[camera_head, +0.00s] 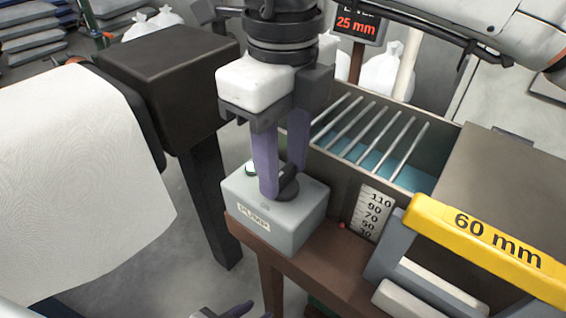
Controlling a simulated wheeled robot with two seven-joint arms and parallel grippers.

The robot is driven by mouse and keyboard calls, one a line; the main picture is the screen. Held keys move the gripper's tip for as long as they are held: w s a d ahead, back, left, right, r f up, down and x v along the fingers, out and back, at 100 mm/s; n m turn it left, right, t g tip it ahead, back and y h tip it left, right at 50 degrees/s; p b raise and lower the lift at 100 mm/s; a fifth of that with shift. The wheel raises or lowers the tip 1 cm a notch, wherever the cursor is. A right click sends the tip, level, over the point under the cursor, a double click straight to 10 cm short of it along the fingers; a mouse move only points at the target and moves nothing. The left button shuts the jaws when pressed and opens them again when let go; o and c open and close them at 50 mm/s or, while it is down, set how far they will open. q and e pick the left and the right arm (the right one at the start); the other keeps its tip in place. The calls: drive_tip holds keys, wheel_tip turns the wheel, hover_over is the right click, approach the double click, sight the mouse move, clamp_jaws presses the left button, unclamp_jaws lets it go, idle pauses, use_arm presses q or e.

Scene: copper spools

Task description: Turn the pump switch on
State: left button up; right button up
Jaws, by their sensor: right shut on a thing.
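The pump switch box (272,222) is a grey box labelled PUMP, standing on a brown ledge. Its black rotary knob (288,190) is on top, partly hidden by a finger. A small greenish-white spot (249,169) shows on the box top at its left, possibly a lamp. My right gripper (283,180) comes down from above, its two purple fingers shut on the knob from either side. My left gripper (228,312) shows only a little at the bottom edge, below the box, and the frame cuts it off, so its opening cannot be told.
A tank with metal bars (370,130) and blue liquid lies behind and right of the box, with a level scale (373,212) on its front. A yellow 60 mm bar (490,248) stands at right. A white sheet roll (75,170) fills the left. A 25 mm display (357,24) is behind.

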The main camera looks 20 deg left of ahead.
sight(283, 172)
idle(0.6)
drive_tip(key=o, duration=1)
drive_tip(key=shift+o, duration=0.2)
wheel_tip(283, 172, up, 10)
drive_tip(key=p, duration=0.1)
drive_tip(key=shift+r, duration=0.15)
